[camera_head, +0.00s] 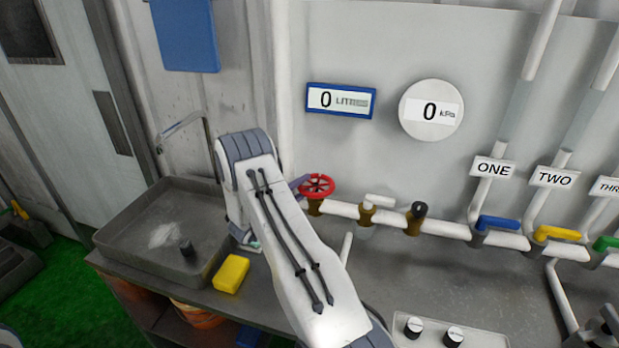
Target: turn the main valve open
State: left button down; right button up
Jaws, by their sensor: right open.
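The main valve appears to be the red handwheel (317,186) at the left end of the white pipe, on a brass body. My right arm rises from the bottom middle and bends over in front of the sink. Its gripper (299,183) is mostly hidden behind the arm; a small grey part shows at the left side of the red wheel. It is open. I cannot tell whether it touches the wheel. My left gripper is not in view.
The blue-framed litre display (341,100) and the round kPa gauge (431,110) read 0. Blue (498,223), yellow (557,233) and green (606,243) handles sit along the pipe to the right. A sink (125,235) and yellow sponge (231,273) lie left.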

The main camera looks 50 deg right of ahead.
aim_at(310, 182)
jog(key=shift+w+d+p, duration=0.15)
jog(key=shift+d+p, duration=0.25)
jog(key=shift+d, duration=1.2)
jog(key=shift+c, duration=0.3)
grip_shut()
